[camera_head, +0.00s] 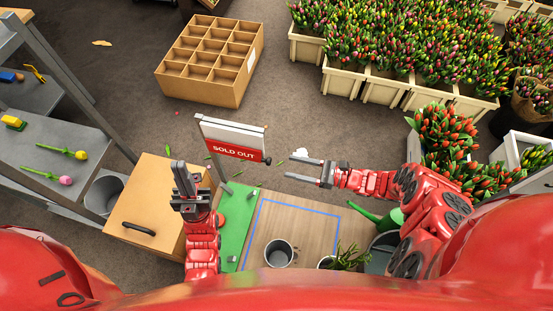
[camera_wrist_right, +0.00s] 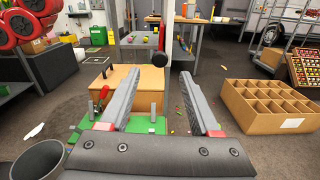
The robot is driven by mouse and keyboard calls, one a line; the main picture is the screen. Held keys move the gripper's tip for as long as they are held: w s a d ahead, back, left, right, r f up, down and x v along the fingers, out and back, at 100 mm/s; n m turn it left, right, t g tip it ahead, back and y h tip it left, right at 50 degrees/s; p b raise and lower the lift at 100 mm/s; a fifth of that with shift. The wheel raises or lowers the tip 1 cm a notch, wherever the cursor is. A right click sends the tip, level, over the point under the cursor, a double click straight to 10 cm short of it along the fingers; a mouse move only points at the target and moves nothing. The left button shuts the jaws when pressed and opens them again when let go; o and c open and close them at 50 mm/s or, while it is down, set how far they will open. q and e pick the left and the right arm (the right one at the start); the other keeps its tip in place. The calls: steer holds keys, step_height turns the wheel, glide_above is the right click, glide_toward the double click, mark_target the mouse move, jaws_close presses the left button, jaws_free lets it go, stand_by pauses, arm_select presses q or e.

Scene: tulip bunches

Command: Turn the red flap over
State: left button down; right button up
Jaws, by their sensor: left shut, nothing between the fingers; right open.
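The red flap (camera_head: 236,148), lettered "SOLD OUT", hangs at the lower part of a white sign board (camera_head: 235,132) above a green base (camera_head: 238,210). My left gripper (camera_head: 186,175) is shut and empty, to the left of the sign and apart from it. My right gripper (camera_head: 307,170) is open and empty, to the right of the sign and apart from the flap. In the right wrist view, the open fingers (camera_wrist_right: 159,73) have nothing between them. The flap cannot be made out there, though part of the green base (camera_wrist_right: 150,127) shows.
A wooden cabinet (camera_head: 150,195) stands left of the base. A green watering can (camera_head: 385,220) and tulip crates are farther right. An empty divided box (camera_head: 210,60) stands beyond the sign.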

steer(key=x, duration=0.6)
steer(key=shift+p, duration=0.35)
steer(key=shift+a, duration=0.1)
jaws_close()
